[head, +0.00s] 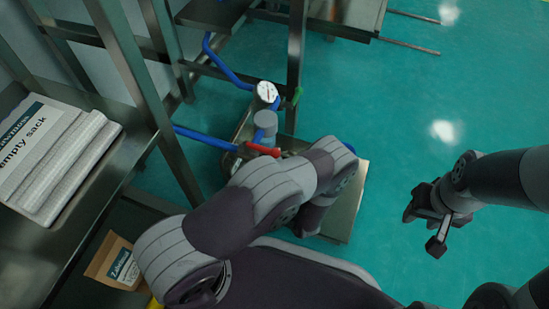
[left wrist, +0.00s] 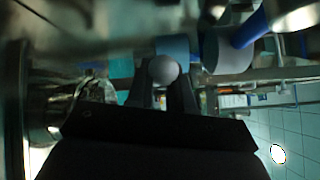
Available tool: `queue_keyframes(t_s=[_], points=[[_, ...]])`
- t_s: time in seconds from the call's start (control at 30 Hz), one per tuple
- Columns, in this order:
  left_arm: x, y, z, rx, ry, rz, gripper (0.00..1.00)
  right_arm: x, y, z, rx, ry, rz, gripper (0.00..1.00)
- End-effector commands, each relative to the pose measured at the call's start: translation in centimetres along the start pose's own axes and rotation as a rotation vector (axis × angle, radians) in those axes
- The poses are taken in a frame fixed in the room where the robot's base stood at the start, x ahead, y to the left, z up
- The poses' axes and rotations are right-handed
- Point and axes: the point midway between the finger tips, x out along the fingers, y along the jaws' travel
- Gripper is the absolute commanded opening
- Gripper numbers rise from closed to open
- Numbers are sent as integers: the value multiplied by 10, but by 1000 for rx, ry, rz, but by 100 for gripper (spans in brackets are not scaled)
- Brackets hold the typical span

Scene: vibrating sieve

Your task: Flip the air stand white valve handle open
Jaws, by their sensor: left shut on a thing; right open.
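In the left wrist view a pale round knob, seemingly the end of the white valve handle (left wrist: 163,70), sits between the two dark fingers of my left gripper (left wrist: 165,94), which is shut on it. The rest of the handle is hidden. In the head view my left arm covers that gripper and the white handle. My right gripper (head: 435,218) is open and empty above the floor at the right.
Blue hoses (head: 205,137) run to the stand from the left. A steel frame post (head: 296,55) rises close behind it. A steel plate (head: 345,215) lies beside my left arm. Empty sacks (head: 50,150) lie on a shelf at the left. The green floor at the right is clear.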

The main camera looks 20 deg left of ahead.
Motion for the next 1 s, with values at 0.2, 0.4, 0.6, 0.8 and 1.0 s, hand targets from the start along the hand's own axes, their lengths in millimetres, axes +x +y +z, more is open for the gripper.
queue_keyframes(t_s=[0.2,0.4,0.6,0.8,1.0], points=[[2,-17,3,112,31,112,0,-35,0,-4,0,0,0,42],[4,-22,3,199,55,200,0,-52,0,-6,0,0,0,42],[5,-24,2,260,72,260,0,-62,0,-7,0,0,0,42],[6,-24,1,290,80,289,0,-66,0,-8,0,0,0,42],[6,-23,0,296,82,296,0,-66,0,-8,0,0,0,42]])
